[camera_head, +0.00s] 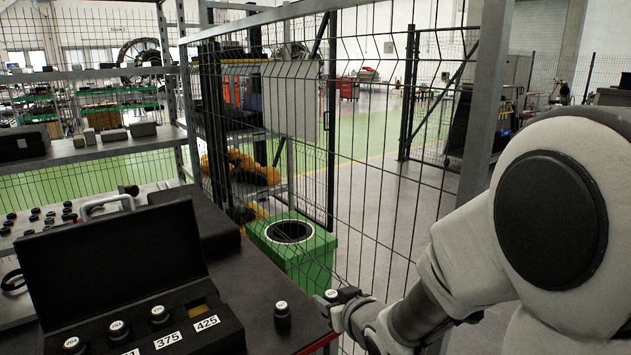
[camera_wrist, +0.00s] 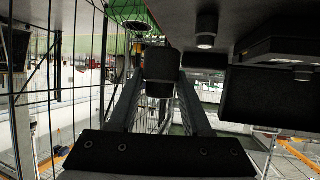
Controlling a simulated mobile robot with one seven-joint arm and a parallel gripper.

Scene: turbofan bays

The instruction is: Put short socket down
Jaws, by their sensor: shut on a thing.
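My gripper (camera_head: 342,300) is at the right edge of the dark table (camera_head: 262,283), near the wire fence. It is shut on a short black socket (camera_wrist: 162,65), held between the two fingers in the wrist view. In the head view the held socket's pale top (camera_head: 331,294) shows at the fingertips. I cannot tell how high it is above the table. An open black case (camera_head: 225,325) stands on the table to the left, with several pale-topped sockets and labels including 375 and 425. Another black socket (camera_head: 282,315) stands on the table between the case and my gripper; it also shows in the wrist view (camera_wrist: 207,30).
The case's raised lid (camera_head: 110,262) stands at the left. A wire mesh fence (camera_head: 375,200) runs close along the table's right side. A green box with a round opening (camera_head: 310,258) stands behind the table. Bare tabletop lies around the standing socket.

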